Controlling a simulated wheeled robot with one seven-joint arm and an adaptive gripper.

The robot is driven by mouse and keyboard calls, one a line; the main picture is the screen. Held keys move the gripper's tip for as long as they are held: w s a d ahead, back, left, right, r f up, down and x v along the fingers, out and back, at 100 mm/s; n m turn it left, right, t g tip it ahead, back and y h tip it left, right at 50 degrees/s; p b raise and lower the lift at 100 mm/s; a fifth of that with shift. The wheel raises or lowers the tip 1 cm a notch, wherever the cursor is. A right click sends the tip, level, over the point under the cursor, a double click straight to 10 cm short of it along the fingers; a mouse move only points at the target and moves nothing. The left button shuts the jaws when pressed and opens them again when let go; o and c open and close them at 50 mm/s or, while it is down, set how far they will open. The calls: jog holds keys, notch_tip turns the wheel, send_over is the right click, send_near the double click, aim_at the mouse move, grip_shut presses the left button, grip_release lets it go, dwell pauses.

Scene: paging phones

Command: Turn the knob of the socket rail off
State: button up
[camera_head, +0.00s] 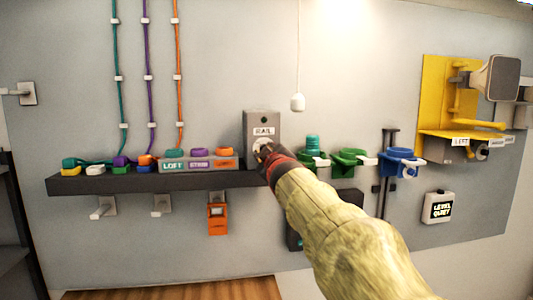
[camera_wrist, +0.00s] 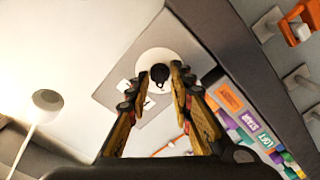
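The grey box labelled RAIL (camera_head: 263,118) is on the wall at the right end of the dark shelf in the head view. Its pale round dial shows partly in front of my gripper (camera_head: 266,155), which hides much of the box's lower part. In the wrist view the white dial (camera_wrist: 172,56) has a small dark knob (camera_wrist: 160,73) at its middle. My gripper (camera_wrist: 160,78) is open, with one fingertip on each side of the knob. I see gaps beside the knob; whether the fingers reach its depth I cannot tell.
The dark shelf (camera_head: 150,183) carries several coloured plugs and the labelled socket blocks (camera_head: 198,163). Green and blue holders (camera_head: 352,157) are on the wall right of my gripper. A pull cord with a white end (camera_head: 297,102) hangs above. A yellow panel (camera_head: 435,95) is far right.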

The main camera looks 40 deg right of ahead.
jog(key=shift+o, duration=0.3)
jog(key=v, duration=1.2)
jog(key=shift+d+f, duration=0.15)
jog(key=s+f+m+g+y, duration=0.1)
jog(key=s+f+m+g, duration=0.25)
jog(key=f, duration=0.55)
jog(key=s+f+m+g+y, duration=0.1)
jog(key=s+f+m+g, duration=0.2)
jog(key=f, duration=0.7)
jog(key=s+a+f+n+g+y, duration=0.1)
jog(key=s+a+f, duration=0.3)
jog(key=a, duration=0.6)
jog(key=s+a+f+n+g+y+b, duration=0.1)
jog(key=s+a+f+y, duration=0.3)
jog(key=a+f, duration=0.5)
jog(key=s+a+f+n+g+y+b, duration=0.1)
jog(key=s+a+f, duration=0.4)
jog(key=a, duration=0.6)
jog(key=shift+f+n+y, duration=0.35)
jog(key=shift+f+y, duration=0.3)
jog(key=shift+y, duration=0.15)
